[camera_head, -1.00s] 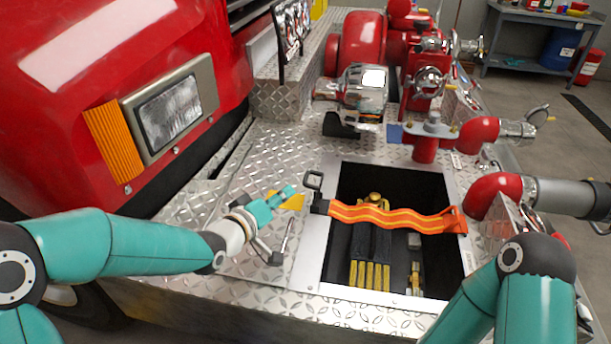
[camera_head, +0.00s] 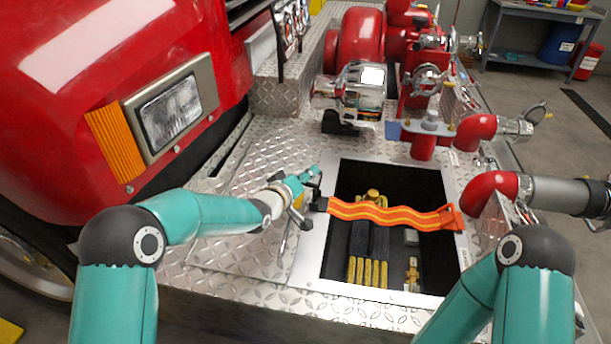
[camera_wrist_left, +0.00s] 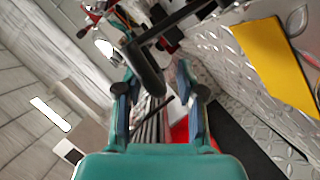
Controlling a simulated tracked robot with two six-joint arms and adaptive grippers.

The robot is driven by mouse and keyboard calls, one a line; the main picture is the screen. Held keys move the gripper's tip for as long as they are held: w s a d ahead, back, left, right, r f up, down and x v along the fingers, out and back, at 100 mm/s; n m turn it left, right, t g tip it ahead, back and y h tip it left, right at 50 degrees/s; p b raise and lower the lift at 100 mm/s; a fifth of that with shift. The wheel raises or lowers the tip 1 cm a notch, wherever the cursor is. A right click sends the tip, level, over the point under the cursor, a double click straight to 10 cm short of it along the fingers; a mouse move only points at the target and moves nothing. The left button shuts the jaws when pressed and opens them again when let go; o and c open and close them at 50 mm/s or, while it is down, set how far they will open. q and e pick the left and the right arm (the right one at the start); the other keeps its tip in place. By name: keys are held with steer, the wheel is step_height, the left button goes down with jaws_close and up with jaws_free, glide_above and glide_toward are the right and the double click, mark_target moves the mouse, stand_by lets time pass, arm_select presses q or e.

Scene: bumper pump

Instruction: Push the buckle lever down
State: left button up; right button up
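An orange strap (camera_head: 385,215) with yellow stripes lies across the open compartment. The black buckle (camera_head: 320,204) sits at its left end, on the compartment's left rim. The buckle's dark lever stands up above it and is mostly hidden behind my left gripper (camera_head: 309,176) in the head view. In the left wrist view a black bar, seemingly the lever (camera_wrist_left: 146,68), is close ahead of the fingertips. The left gripper's fingers (camera_wrist_left: 157,90) are apart, with nothing clearly held. Contact with the lever cannot be told. My right arm shows at the lower right, but its gripper is out of view.
The open compartment (camera_head: 342,250) holds dark gear and several yellow-ended pieces (camera_head: 367,272). Diamond-plate deck (camera_head: 225,240) surrounds it. Red pipes with metal fittings (camera_head: 492,190) stand at the right. The red truck cab (camera_head: 110,70) is at the left.

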arm_select(q)
jaws_close()
steer(key=shift+s+d, duration=0.1)
stand_by(0.4)
